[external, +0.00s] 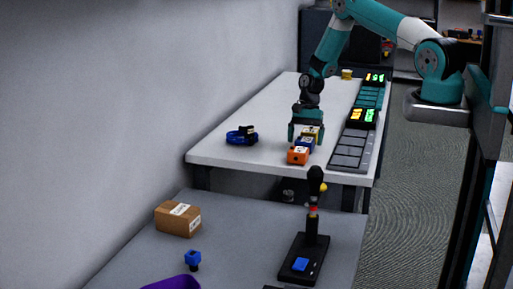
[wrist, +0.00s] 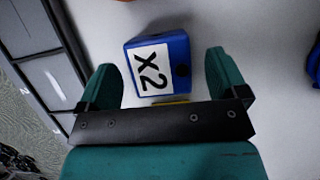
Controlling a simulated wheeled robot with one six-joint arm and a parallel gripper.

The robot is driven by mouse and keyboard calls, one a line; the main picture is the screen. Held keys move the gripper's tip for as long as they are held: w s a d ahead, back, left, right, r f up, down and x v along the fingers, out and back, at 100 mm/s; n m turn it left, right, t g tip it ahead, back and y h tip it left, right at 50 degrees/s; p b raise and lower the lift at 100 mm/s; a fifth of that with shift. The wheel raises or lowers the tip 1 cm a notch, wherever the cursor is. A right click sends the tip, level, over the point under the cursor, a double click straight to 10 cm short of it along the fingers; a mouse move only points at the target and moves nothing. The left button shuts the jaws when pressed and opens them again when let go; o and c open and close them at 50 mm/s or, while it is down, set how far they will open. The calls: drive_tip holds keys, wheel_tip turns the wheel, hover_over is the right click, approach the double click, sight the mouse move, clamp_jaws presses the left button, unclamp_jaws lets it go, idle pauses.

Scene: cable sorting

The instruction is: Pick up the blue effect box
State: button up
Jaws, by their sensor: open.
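The blue effect box (wrist: 178,48) has a white label marked X2. In the wrist view it lies on the white table ahead of my gripper (wrist: 162,80), roughly between the two teal fingers. My gripper is open and I see nothing held in it. In the external view my gripper (external: 306,129) points down over the blue box (external: 305,145), which stands in a row between an orange box (external: 298,156) and a yellow box (external: 313,132). I cannot tell the exact height of the fingertips above the box.
A grey slotted rack (external: 350,150) runs along the table's right edge, with lit boxes in it. A coiled blue cable (external: 242,135) lies to the left. The nearer grey table holds a cardboard box (external: 178,219) and a black stand (external: 304,260).

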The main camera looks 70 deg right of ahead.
drive_tip(key=shift+x, duration=0.85)
drive_tip(key=c, duration=1.1)
drive_tip(key=shift+r, duration=0.1)
